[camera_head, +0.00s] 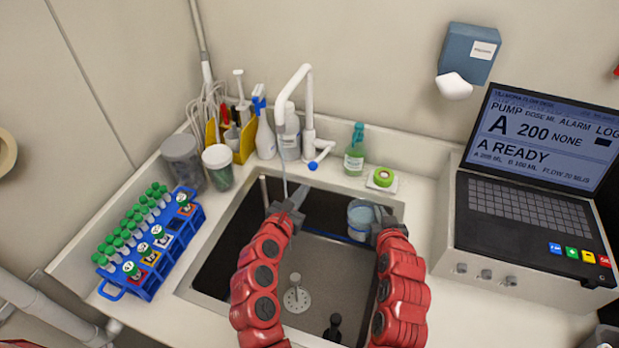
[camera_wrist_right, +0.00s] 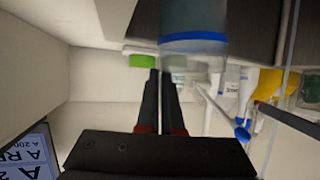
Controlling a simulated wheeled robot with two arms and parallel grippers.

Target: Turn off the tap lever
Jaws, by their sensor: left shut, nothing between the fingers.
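The white tap (camera_head: 308,98) stands behind the sink (camera_head: 215,262). A thin pale line, apparently a water stream, drops from the spout. My left gripper (camera_head: 296,197) is shut and empty over the sink, below and left of the lever, apart from it. My right gripper (camera_head: 378,220) is at the right rim of a clear beaker (camera_head: 359,222) holding bluish liquid. Its fingers look closed on the beaker wall (camera_wrist_right: 193,22).
A spray bottle (camera_head: 265,132) and other bottles stand left of the tap. A blue tube rack (camera_head: 150,245) is at left, a laptop-like console (camera_head: 525,190) at right.

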